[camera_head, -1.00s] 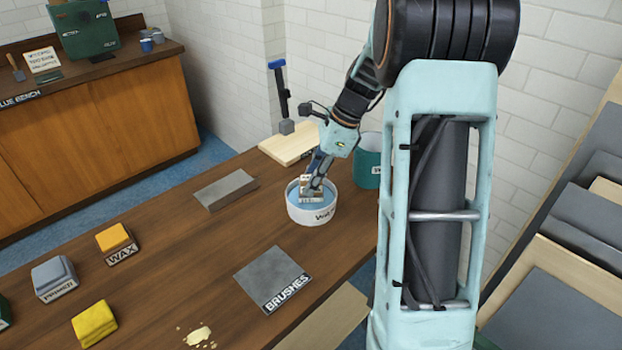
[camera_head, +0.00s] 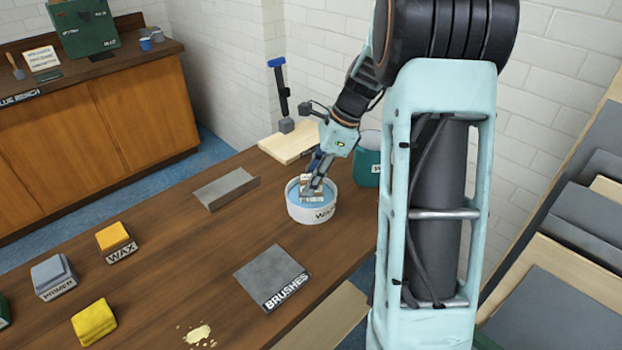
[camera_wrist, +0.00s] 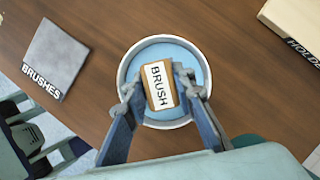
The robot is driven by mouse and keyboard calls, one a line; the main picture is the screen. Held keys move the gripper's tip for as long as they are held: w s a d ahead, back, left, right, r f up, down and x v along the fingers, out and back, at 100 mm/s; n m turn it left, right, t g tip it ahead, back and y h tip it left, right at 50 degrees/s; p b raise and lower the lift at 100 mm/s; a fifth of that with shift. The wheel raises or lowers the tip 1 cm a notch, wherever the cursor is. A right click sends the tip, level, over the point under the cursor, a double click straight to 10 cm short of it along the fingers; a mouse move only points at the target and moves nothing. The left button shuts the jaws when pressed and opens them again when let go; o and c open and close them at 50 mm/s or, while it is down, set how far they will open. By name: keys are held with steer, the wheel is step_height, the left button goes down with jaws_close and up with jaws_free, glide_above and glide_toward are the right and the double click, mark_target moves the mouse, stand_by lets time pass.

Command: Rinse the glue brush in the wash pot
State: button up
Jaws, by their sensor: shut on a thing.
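The wash pot (camera_head: 312,212) is a round white tub of blue water on the brown table; it also shows in the wrist view (camera_wrist: 122,75). My gripper (camera_head: 312,185) is inside its rim, pointing down. In the wrist view my gripper (camera_wrist: 161,90) is shut on the glue brush (camera_wrist: 159,86), a tan block with a white label reading BRUSH. The brush is over or in the water near the pot's middle; its lower end is hidden, so I cannot tell how deep it reaches.
A grey mat labelled BRUSHES (camera_head: 270,275) lies bare at the front. A grey piece (camera_head: 226,188) lies left of the pot. A green bucket (camera_head: 367,160) and a wooden holder (camera_head: 288,147) stand behind. Wax (camera_head: 115,240), a primer block (camera_head: 52,275) and a yellow cloth (camera_head: 93,323) are at left.

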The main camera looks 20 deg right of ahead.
steer(key=shift+s+f, duration=0.1)
steer(key=shift+f, duration=0.4)
stand_by(1.6)
step_height(320, 180, up, 7)
steer(key=p, duration=0.6)
steer(key=shift+r+p, duration=0.1)
steer(key=shift+p, duration=0.2)
stand_by(0.4)
